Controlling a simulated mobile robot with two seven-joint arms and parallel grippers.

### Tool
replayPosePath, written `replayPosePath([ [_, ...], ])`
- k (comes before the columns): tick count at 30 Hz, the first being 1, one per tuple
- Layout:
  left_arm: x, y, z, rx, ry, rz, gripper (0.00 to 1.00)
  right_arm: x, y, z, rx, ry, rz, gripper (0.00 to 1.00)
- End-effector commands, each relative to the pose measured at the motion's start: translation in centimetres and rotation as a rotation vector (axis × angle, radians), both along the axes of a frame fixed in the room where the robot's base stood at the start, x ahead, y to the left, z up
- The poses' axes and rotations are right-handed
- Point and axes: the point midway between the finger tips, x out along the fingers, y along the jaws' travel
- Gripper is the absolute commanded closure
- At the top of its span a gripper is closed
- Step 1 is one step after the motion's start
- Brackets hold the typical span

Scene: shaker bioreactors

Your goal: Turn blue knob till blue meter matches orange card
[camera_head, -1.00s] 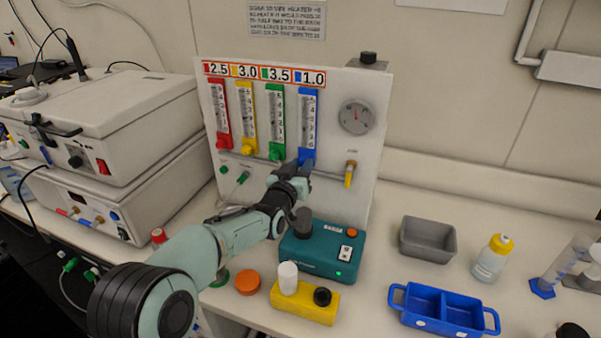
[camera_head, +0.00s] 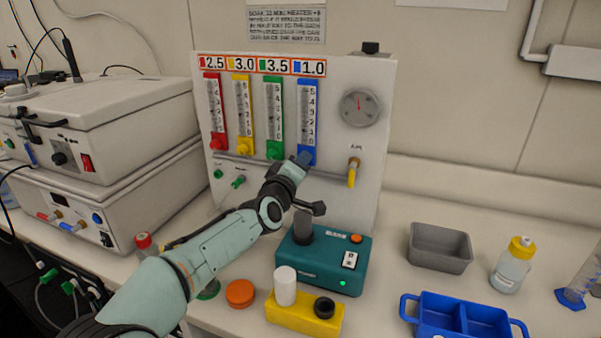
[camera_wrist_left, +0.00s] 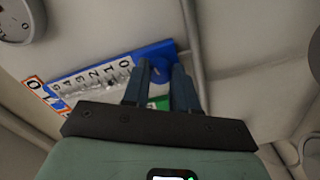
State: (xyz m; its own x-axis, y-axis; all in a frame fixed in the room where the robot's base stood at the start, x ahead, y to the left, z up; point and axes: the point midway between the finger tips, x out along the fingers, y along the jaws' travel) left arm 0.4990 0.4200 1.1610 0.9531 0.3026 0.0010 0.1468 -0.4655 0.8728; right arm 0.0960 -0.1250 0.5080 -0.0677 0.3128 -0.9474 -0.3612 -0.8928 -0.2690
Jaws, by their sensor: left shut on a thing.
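The panel (camera_head: 340,195) carries red, yellow, green and blue meters. The blue meter (camera_head: 308,115) is rightmost and also shows in the left wrist view (camera_wrist_left: 110,76), with a scale from 0 to 5. Its float level is too small to read. The orange-edged card (camera_head: 312,67) above it reads 1.0. My left gripper (camera_head: 303,160) is at the foot of the blue meter, shut on the blue knob. My right gripper is not in view.
A teal device (camera_head: 322,262) stands below my left arm, with a yellow block (camera_head: 305,315) in front. A grey bin (camera_head: 440,248), blue tray (camera_head: 462,312) and yellow-capped bottle (camera_head: 512,265) stand to the right. A round gauge (camera_head: 361,108) is right of the meters.

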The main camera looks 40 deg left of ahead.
Motion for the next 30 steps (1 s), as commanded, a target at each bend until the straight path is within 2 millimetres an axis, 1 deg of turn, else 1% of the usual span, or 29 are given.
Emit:
replayPosePath([
  [1, 0.01, -0.02, -0.21, -0.028, -0.007, 0.0, 1.0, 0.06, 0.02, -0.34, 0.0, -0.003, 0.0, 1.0],
  [6, 0.01, -0.02, -0.12, -0.112, -0.034, -0.001, 1.0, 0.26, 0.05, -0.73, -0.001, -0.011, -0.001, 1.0],
  [12, 0.02, -0.05, -0.07, -0.169, -0.052, -0.001, 1.0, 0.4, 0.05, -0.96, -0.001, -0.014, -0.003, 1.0],
  [28, 0.04, -0.09, -0.03, -0.188, -0.057, -0.002, 1.0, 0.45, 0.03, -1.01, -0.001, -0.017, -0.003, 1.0],
  [29, 0.04, -0.1, -0.04, -0.188, -0.057, -0.002, 0.66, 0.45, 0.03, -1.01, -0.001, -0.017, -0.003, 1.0],
  [30, 0.04, -0.1, -0.04, -0.188, -0.057, -0.002, 0.53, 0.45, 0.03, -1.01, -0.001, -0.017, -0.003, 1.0],
])
